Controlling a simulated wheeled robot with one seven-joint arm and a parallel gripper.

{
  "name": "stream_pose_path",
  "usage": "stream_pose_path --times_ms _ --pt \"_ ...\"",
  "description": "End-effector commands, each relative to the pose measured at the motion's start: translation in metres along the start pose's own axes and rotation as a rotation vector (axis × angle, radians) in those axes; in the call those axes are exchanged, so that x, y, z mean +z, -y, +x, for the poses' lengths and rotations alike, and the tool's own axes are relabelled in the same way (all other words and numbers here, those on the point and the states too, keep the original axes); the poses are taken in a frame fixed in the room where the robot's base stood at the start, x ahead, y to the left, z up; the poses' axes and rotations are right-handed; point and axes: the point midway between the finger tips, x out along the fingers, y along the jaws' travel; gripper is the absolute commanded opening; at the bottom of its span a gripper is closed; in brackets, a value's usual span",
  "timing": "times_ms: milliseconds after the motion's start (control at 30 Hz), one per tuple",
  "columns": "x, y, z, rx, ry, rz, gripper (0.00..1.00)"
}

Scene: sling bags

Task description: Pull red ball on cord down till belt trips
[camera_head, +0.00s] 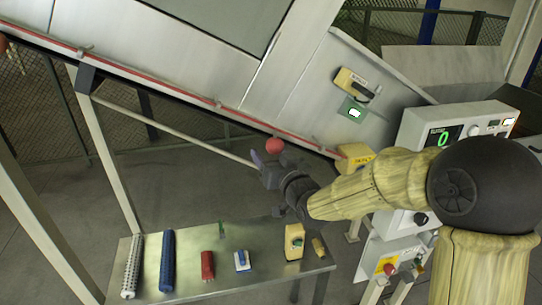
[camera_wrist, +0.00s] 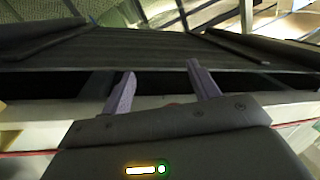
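The red ball (camera_head: 274,145) shows at the red cord (camera_head: 200,98), which runs slanting along the conveyor's lower edge. My gripper (camera_head: 264,158) is right at the ball in the head view, its purple fingers just below and left of it; contact cannot be told. In the wrist view my gripper (camera_wrist: 162,88) has its two fingers wide apart. A small reddish patch (camera_wrist: 172,103) shows low between them, mostly hidden by the gripper body. The cord also shows at the left in the wrist view (camera_wrist: 30,154). The dark belt (camera_wrist: 150,50) lies beyond the fingers.
A yellow switch box (camera_head: 355,154) sits at the cord's right end. Another yellow box with a black lever (camera_head: 353,82) is higher up. A control panel (camera_head: 455,130) reads a green 0. A metal table (camera_head: 225,275) with several small items stands below.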

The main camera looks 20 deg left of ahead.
Motion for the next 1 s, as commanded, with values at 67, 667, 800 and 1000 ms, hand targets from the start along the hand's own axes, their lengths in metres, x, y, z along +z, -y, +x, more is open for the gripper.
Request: stream_pose_path --times_ms 67,667,800,1000 --pt "-0.001 0.0 0.0 0.0 -0.001 0.0 0.6" --pt "0.001 -0.001 -0.065 0.001 -0.004 -0.004 0.6" --pt "0.001 -0.001 -0.086 0.002 -0.003 -0.004 0.6" --pt "0.001 -0.001 -0.116 0.002 -0.002 -0.004 0.6"
